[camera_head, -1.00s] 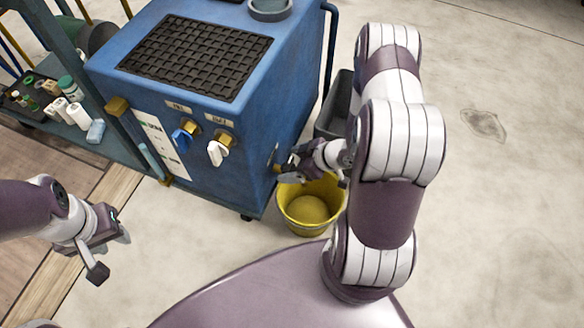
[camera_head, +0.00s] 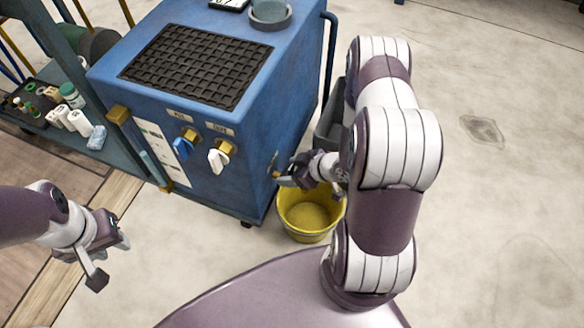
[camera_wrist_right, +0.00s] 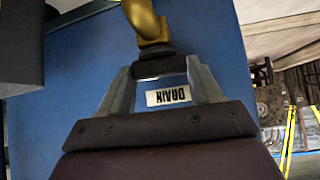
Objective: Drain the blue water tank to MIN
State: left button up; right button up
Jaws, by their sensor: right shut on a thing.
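The blue water tank (camera_head: 225,185) stands at centre-left in the head view. A level panel (camera_head: 163,153) with a slim tube is on its front; the level is too small to read. My right gripper (camera_head: 283,177) is at the tank's right side, above a yellow bucket (camera_head: 311,234) on the floor. In the right wrist view, its fingertips (camera_wrist_right: 160,70) are shut on the dark end of a brass drain valve (camera_wrist_right: 148,25), beside an upside-down DRAIN label (camera_wrist_right: 168,96). No water stream is discernible. My left gripper (camera_head: 112,262) is open and empty at lower left.
A blue-handled valve (camera_head: 182,147) and a white-handled valve (camera_head: 218,158) are on the tank's front. A black grid mat (camera_head: 197,65) and grey cup (camera_head: 270,13) are on top. A cart with bottles (camera_head: 75,120) stands left. Floor at right is clear.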

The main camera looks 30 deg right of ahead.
jog(key=m+h+p, duration=0.2)
jog(key=shift+s+a+r+m+t, duration=0.15)
jog(key=shift+a+m+t, duration=0.05)
jog(key=shift+m+t, duration=0.2)
jog(key=shift+m+t+h+p, duration=0.3)
jog(key=shift+m+h+p, duration=0.3)
jog(key=shift+m+h, duration=0.4)
jog(key=shift+m, duration=0.3)
jog(key=o, duration=1.1)
jog(key=shift+c, duration=0.2)
jog(key=a+p+v, duration=0.1)
jog(key=p+v, duration=0.5)
jog(key=v, duration=0.6)
jog(key=shift+s+d+p, duration=0.15)
jog(key=shift+d+p, duration=0.2)
jog(key=shift+d, duration=0.15)
